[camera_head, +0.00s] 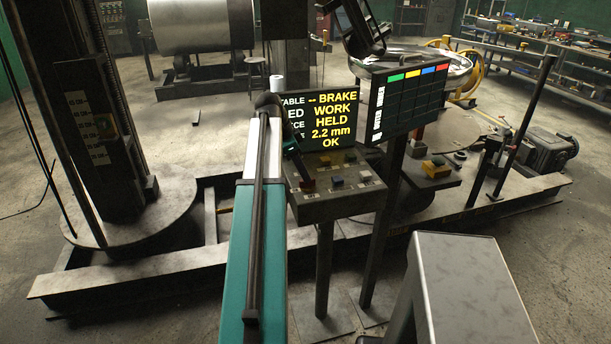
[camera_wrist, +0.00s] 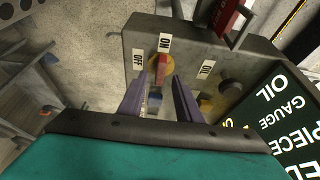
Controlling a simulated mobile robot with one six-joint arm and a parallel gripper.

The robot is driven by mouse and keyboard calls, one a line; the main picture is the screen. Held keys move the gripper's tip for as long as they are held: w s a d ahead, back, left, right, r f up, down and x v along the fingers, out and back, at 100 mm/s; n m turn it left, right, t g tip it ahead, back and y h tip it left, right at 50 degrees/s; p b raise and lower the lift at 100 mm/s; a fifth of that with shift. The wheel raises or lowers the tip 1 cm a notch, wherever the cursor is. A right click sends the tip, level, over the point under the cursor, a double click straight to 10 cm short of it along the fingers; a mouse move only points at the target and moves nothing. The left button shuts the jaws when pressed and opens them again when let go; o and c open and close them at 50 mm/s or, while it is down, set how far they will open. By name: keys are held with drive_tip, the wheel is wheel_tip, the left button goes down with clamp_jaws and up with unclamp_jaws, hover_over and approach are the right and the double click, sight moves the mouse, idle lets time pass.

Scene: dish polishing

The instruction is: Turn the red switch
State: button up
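The red switch (camera_wrist: 161,69) is a red handle on a round yellow base, on the grey control panel, in the wrist view. An ON label (camera_wrist: 165,42) is above it and an OFF label (camera_wrist: 138,59) is to its left. The handle stands nearly upright in the picture, in line with ON. My gripper (camera_wrist: 159,84) is open, its two purple-grey fingers apart just below the switch, roughly one to each side of the handle's lower end. I cannot tell whether they touch it. In the head view my arm reaches to the console (camera_head: 340,205); the fingertips are not clear there.
A red lever (camera_wrist: 229,14) and a dark round knob (camera_wrist: 231,87) are on the panel to the right. A display screen (camera_head: 330,120) and a coloured chart board (camera_head: 408,97) stand behind the console. A grey block (camera_head: 470,285) is at front right.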

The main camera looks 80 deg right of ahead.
drive_tip(key=shift+p+x, duration=0.3)
drive_tip(key=shift+x, duration=1.25)
clamp_jaws()
